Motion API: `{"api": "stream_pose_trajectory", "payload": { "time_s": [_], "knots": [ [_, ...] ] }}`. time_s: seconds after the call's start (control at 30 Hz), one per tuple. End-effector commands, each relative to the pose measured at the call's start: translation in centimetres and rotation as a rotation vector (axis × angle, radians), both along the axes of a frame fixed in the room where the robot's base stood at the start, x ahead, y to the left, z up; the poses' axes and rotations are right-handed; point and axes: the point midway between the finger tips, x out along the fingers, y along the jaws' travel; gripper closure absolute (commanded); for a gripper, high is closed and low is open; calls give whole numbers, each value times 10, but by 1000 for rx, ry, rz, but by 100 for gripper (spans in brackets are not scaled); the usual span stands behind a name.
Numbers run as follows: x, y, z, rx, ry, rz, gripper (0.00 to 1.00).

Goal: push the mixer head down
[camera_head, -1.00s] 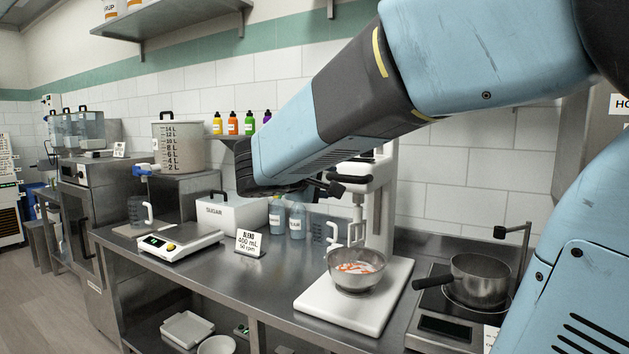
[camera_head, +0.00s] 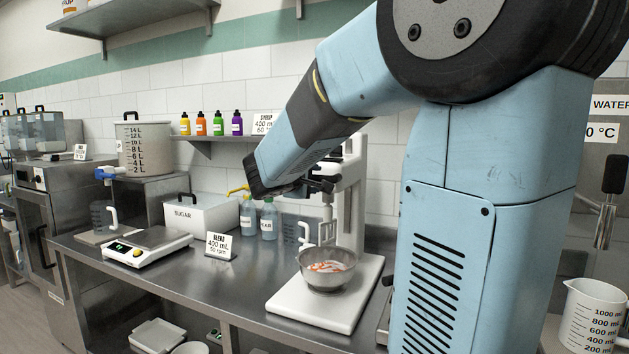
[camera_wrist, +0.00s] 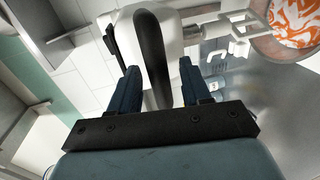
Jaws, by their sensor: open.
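The white mixer (camera_head: 352,200) stands on the steel counter with its base plate (camera_head: 345,318) under a metal bowl (camera_head: 328,284). The bowl holds orange and white mix and also shows in the wrist view (camera_wrist: 258,45). My arm hides part of the mixer's upper end in the head view. In the wrist view the white mixer head (camera_wrist: 176,45) fills the upper middle, with a black curved handle (camera_wrist: 152,50) running along it. My gripper (camera_wrist: 158,66) is open, its two fingers on either side of the handle. I cannot tell whether they touch it.
A scale (camera_head: 148,246), a sugar box (camera_head: 200,215) and a blend card (camera_head: 219,246) stand left of the mixer. Two bottles (camera_head: 268,222) are close behind. A shelf (camera_head: 215,139) with coloured bottles hangs on the wall. A measuring jug (camera_head: 590,320) is at the right.

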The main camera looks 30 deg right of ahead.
Motion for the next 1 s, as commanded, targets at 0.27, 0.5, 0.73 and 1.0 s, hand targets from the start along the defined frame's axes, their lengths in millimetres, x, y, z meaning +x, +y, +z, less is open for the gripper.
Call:
{"api": "stream_pose_trajectory", "payload": {
  "time_s": [0.27,0.5,0.73,1.0],
  "knots": [
    [9,-11,-3,0,0,0,52],
    [9,-12,-3,0,0,1,52],
    [9,-11,-3,0,0,0,74],
    [9,-11,-3,0,0,0,100]
  ]
}}
